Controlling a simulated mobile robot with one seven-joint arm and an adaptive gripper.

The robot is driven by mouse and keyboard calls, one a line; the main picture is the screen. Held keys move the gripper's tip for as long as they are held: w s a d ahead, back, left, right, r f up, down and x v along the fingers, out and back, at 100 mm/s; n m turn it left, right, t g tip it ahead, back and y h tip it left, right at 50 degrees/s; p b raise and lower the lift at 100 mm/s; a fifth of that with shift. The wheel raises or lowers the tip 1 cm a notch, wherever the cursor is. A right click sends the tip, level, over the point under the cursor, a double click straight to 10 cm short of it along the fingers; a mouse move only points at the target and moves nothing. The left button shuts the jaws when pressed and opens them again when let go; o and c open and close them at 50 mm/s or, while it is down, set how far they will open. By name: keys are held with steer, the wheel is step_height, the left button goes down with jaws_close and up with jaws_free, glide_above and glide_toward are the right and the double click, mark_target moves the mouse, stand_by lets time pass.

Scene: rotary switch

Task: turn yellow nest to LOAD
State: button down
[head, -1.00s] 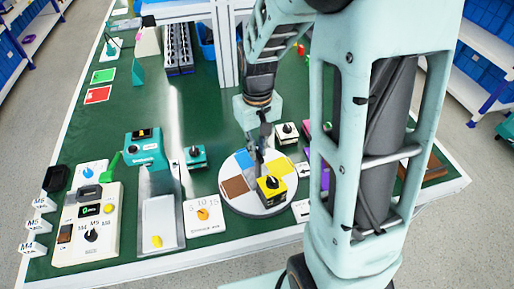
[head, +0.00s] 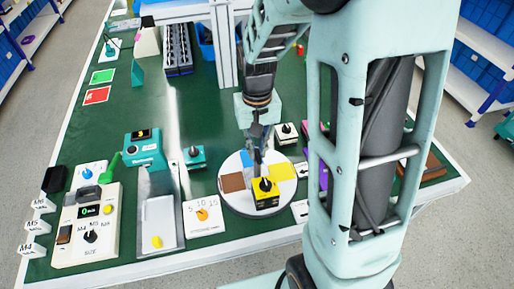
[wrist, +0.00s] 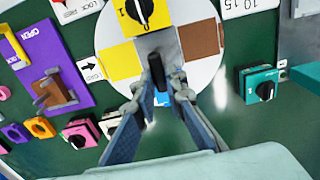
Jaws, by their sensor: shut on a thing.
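A round white turntable (head: 235,202) carries blue, brown and yellow flat nests. The yellow nest (head: 282,172) is on its right side in the head view and on the upper left in the wrist view (wrist: 119,61). The LOAD label (wrist: 90,68), white with a black arrow, lies just beside the disc, close to the yellow nest. My gripper (head: 257,152) is above the disc's middle, shut on a dark upright handle (wrist: 156,70). The blue nest (wrist: 161,98) is partly hidden by the fingers in the wrist view; the brown nest (wrist: 201,39) is opposite the yellow one.
A yellow box with a black knob (head: 265,193) stands on the disc's near side. A teal switch box (head: 195,157) is left of the disc, a purple panel (wrist: 45,65) beyond the LOAD label. A white 5-10-15 dial plate (head: 204,215) lies at the left.

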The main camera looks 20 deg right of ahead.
steer(key=shift+w, duration=0.1)
steer(key=c, duration=2)
jaws_free()
steer(key=shift+o, duration=0.2)
step_height(320, 180, up, 12)
